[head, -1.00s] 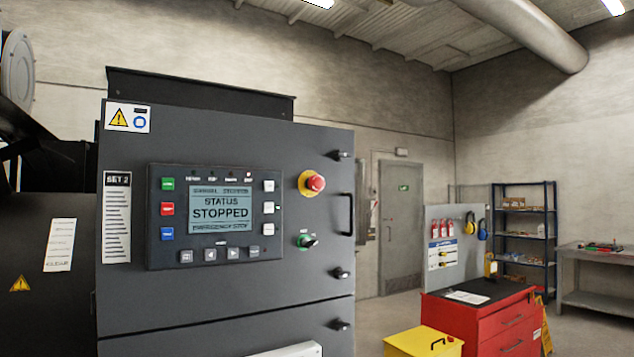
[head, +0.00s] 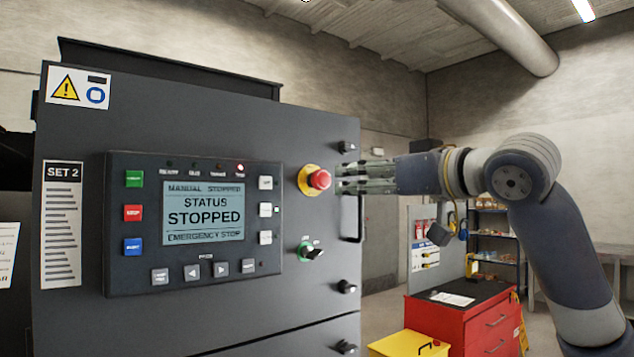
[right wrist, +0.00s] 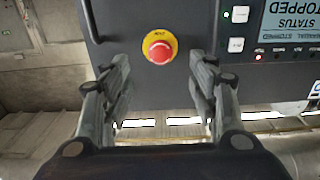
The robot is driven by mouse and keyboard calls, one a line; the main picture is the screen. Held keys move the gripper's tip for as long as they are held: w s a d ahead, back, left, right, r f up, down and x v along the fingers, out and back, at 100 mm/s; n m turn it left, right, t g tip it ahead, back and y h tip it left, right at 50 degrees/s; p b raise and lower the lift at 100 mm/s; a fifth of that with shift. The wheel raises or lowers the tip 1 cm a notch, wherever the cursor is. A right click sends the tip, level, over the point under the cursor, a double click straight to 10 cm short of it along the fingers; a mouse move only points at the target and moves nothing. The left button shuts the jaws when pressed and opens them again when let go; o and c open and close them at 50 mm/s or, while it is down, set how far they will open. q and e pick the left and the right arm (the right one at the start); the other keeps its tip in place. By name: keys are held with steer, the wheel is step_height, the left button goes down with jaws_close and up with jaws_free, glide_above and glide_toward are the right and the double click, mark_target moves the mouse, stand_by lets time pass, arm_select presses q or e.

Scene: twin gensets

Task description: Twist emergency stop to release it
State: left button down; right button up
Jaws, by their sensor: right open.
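The emergency stop is a red mushroom button (head: 320,179) on a yellow ring, on the upper right of the grey cabinet panel (head: 225,130). The display (head: 203,212) reads STATUS STOPPED and EMERGENCY STOP. My right gripper (head: 340,179) comes in from the right, level with the button, its fingertips just right of it. In the right wrist view the red button (right wrist: 160,52) sits ahead, centred between the two spread fingers of my right gripper (right wrist: 162,75). The gripper is open and empty; no contact with the button shows. My left gripper is not in view.
A green-ringed selector switch (head: 310,251) sits below the button. A vertical black handle (head: 354,218) and several dark latches line the panel's right edge, close to my gripper. A red tool cabinet (head: 470,325) and a yellow box (head: 408,344) stand at lower right.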

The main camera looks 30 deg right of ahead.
mark_target(325, 179)
steer(key=w+p, duration=0.1)
steer(key=w, duration=0.2)
steer(key=w+p, duration=0.1)
steer(key=w, duration=0.2)
steer(key=w+p, duration=0.1)
steer(key=w, duration=0.2)
steer(key=shift+w+a+r+p, duration=0.3)
steer(key=shift+p, duration=0.05)
steer(key=shift+w, duration=0.25)
steer(key=shift+c, duration=0.3)
steer(key=c, duration=1)
